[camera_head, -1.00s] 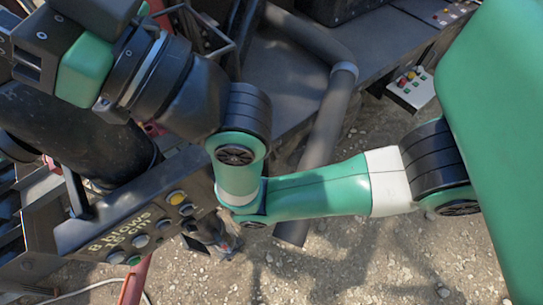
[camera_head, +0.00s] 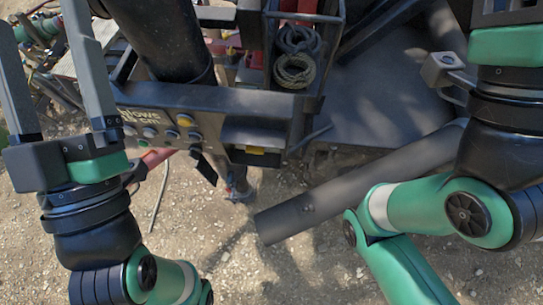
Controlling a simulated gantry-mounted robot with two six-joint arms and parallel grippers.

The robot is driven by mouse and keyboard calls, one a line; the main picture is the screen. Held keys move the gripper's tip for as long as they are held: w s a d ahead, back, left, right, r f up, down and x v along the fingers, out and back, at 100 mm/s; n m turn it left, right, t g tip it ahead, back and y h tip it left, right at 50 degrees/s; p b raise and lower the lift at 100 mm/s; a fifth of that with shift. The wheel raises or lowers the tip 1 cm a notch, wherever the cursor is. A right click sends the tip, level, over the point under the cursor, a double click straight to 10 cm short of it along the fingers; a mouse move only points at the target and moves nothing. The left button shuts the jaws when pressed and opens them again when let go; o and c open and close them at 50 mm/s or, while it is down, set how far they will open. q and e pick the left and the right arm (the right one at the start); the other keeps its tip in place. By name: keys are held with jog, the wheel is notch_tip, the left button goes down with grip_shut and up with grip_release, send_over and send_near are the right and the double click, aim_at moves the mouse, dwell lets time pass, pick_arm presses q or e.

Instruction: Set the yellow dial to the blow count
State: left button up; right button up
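A round yellow dial (camera_head: 185,119) sits among several smaller pale and coloured knobs on the dark panel (camera_head: 235,104) at the upper left. Its setting is too small to read. Pale lettering (camera_head: 138,116) ending in "OWS" is on the panel left of it; the rest is hidden by my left gripper. My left gripper (camera_head: 40,40) is left of the panel, its two long grey fingers wide apart and empty, pointing up in the picture. My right gripper's body (camera_head: 510,14) shows at the top right edge; its fingers are out of frame.
A thick dark pipe (camera_head: 340,190) slopes across the middle below the panel. A black open rack (camera_head: 303,50) with coiled ropes stands at top centre. A big dark cylinder (camera_head: 165,45) rises behind the panel. Gravel ground (camera_head: 300,270) lies open below.

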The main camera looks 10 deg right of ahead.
pick_arm(q)
jog(key=s+d+f+m+g+h+b, duration=0.1)
jog(key=d+f+g+h+b, duration=0.2)
jog(key=f, duration=0.9)
jog(key=s+d+f+m+g+b, duration=0.1)
jog(key=d+f+b, duration=0.25)
jog(key=f, duration=0.75)
jog(key=m+g+h+b, duration=0.2)
jog(key=m+g+b, duration=0.1)
jog(key=m+g, duration=0.1)
send_near(255, 148)
jog(key=x, duration=0.2)
jog(key=p+x, duration=0.1)
jog(key=x, duration=0.5)
jog(key=shift+f, duration=0.3)
jog(key=shift+s, duration=0.1)
jog(key=shift+p, duration=0.3)
jog(key=c, duration=1.4)
